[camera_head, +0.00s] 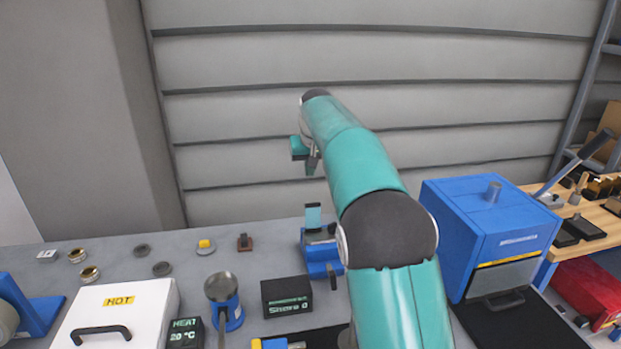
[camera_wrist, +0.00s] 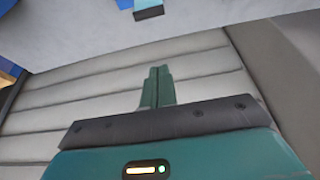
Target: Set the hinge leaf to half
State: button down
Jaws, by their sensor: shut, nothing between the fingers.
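A small teal-blue plate with a dark lower part (camera_head: 313,218), which looks like the hinge leaf, stands about upright at a blue vise-like holder (camera_head: 322,262) on the bench. My arm hides the holder's right side. A blue piece with a dark end (camera_wrist: 148,10) shows at the top edge of the wrist view; I cannot tell for sure that it is the same leaf. My gripper (camera_head: 309,165) is up in front of the grey wall, above the holder and apart from it. In the wrist view its fingers (camera_wrist: 157,72) are together and empty.
A large blue machine (camera_head: 490,235) stands right of my arm.

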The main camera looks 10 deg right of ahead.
aim_at(312, 204)
notch_tip(312, 204, down, 8)
jog(key=shift+s+d+f, duration=0.2)
jog(key=shift+s, duration=0.15)
dwell(0.4)
jog(key=shift+s, duration=0.1)
jog(key=shift+s+r, duration=0.1)
jog(key=shift+s, duration=0.1)
jog(key=shift+t, duration=0.3)
